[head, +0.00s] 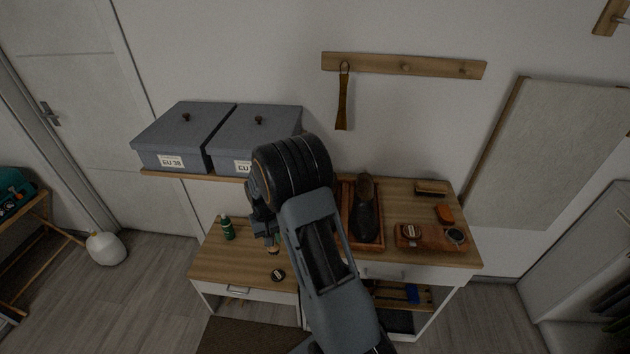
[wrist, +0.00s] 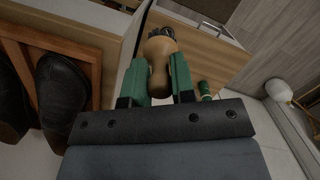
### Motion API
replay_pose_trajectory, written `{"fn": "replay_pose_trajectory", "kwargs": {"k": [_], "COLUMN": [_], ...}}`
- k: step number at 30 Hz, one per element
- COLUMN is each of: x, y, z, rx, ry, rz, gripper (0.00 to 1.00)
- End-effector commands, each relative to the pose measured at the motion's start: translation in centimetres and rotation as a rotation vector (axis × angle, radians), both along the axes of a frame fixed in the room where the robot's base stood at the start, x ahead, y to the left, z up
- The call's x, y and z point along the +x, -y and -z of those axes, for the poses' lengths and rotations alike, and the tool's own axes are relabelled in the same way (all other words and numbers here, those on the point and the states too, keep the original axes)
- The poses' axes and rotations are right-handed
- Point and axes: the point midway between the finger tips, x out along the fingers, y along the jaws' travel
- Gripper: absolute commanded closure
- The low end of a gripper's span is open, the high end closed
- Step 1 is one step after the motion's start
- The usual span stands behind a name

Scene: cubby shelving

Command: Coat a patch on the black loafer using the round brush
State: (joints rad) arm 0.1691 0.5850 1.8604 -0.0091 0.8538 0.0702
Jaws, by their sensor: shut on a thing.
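The black loafer (head: 366,215) rests in a reddish wooden tray (head: 347,205) on the higher wooden top. In the wrist view a black loafer (wrist: 62,88) lies left of my gripper, and a second dark shoe shape (wrist: 12,100) shows at the left edge. My gripper (wrist: 160,72) is shut on the round brush (wrist: 160,48), between its green fingers. The brush has a pale wooden handle and dark bristles pointing away from the camera. In the head view my arm hides most of the gripper, which is left of the loafer, over the lower top. The brush and shoe are apart.
A green bottle (head: 227,228) and a small dark tin (head: 278,274) stand on the lower top. Right of the tray are a brown leather piece (head: 428,243) with tins, an orange item (head: 444,213) and a flat brush (head: 430,188). Grey boxes (head: 180,135) sit on a shelf behind.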

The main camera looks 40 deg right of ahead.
Motion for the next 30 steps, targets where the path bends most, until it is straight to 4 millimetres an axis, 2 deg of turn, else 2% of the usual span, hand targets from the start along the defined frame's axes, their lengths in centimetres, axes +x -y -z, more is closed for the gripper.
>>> {"fn": "replay_pose_trajectory", "kwargs": {"k": [1,6,12,15,21,30], "x": [0.4,0.7,-0.2,-0.6,-1.1,-1.1], "y": [2.3,8.3,13.6,15.2,16.5,16.5], "z": [-1.7,-6.8,-11.3,-12.7,-13.4,-11.1], "rx": [0.024,0.086,0.112,0.115,0.116,0.116], "ry": [0.055,0.220,0.370,0.417,0.456,0.458], "rz": [0.072,0.252,0.392,0.431,0.464,0.464], "gripper": [1.00,1.00,1.00,1.00,1.00,1.00]}}
